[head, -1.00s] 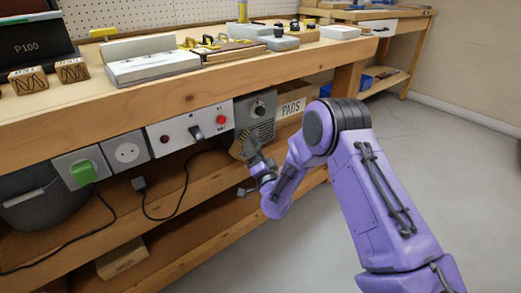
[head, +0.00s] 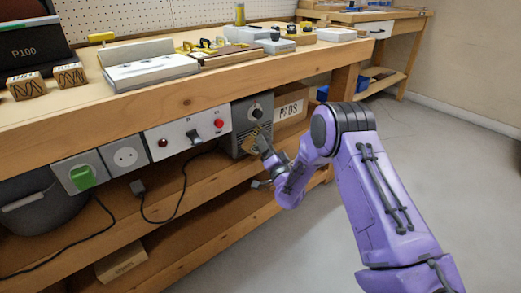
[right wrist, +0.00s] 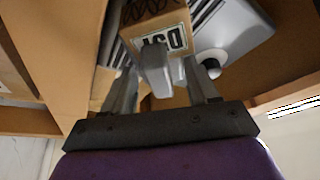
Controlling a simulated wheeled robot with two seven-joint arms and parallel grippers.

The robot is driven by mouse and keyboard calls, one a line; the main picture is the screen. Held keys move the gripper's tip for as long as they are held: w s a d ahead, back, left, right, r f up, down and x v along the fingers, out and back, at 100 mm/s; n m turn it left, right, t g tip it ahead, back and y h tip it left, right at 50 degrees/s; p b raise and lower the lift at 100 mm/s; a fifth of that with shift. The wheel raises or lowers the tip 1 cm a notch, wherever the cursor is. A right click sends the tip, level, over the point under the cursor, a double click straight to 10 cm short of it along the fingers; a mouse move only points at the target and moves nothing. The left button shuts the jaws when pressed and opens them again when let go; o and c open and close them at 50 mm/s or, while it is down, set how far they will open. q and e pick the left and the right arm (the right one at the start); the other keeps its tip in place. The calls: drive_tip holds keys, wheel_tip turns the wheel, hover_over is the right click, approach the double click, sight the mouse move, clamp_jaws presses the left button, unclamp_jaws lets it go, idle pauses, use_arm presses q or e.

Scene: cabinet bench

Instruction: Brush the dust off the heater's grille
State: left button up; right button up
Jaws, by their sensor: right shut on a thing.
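The heater (head: 240,121) is a grey box under the bench's front edge, with a dark knob and a slatted grille. My right gripper (head: 264,143) is shut on a wooden brush (head: 250,138), which is at the lower part of the heater's front. Whether the bristles touch the grille I cannot tell. In the right wrist view the brush (right wrist: 178,40) shows a "DST" label and a grey grip between the fingers. The heater (right wrist: 240,35) is behind it, with slats to the left. The brush hides part of the grille. My left gripper is not in view.
A white switch panel (head: 180,140), a socket (head: 125,156) and a green switch (head: 82,178) line the bench front. A "PADS" box (head: 290,107) sits right of the heater. A black cable hangs below. The floor at right is clear.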

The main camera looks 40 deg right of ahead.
sight(272, 140)
drive_tip(key=shift+d, duration=3.65)
drive_tip(key=shift+w+a+r+p, duration=0.15)
drive_tip(key=shift+a+p, duration=0.15)
drive_tip(key=shift+a, duration=0.8)
drive_tip(key=shift+w+a+f+p, duration=0.15)
drive_tip(key=shift+a+p, duration=0.1)
drive_tip(key=shift+a, duration=0.8)
drive_tip(key=shift+s+a+p, duration=0.2)
drive_tip(key=shift+a+p, duration=0.1)
drive_tip(key=shift+a, duration=1.5)
drive_tip(key=shift+s+a, duration=0.1)
drive_tip(key=shift+a, duration=2.8)
drive_tip(key=shift+s, duration=0.1)
drive_tip(key=shift+s+d+p, duration=0.15)
drive_tip(key=shift+s+p, duration=0.3)
drive_tip(key=shift+s, duration=1)
drive_tip(key=shift+s+d+p, duration=0.1)
drive_tip(key=shift+s+p, duration=0.3)
drive_tip(key=shift+s, duration=1.05)
